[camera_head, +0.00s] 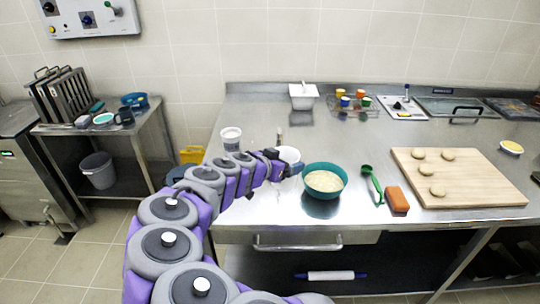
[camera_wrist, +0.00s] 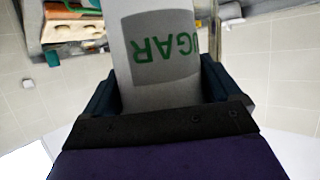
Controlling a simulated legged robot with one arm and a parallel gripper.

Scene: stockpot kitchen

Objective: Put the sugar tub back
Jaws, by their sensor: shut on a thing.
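The sugar tub (camera_wrist: 160,22) is white with a grey label and green letters, upside down in the wrist view. It stands between the two dark fingers of my gripper (camera_wrist: 160,88), which is shut on it. In the head view the tub (camera_head: 288,154) shows as a small white top beyond my gripper (camera_head: 288,168), at the left part of the steel counter. My arm hides part of it, and I cannot tell whether its base touches the counter.
A teal bowl (camera_head: 324,182) of pale contents stands just right of my gripper. Another white tub (camera_head: 231,138) stands to the left. A green scoop (camera_head: 372,182), an orange block (camera_head: 397,199) and a wooden board (camera_head: 460,178) lie further right. Bare counter lies behind the bowl.

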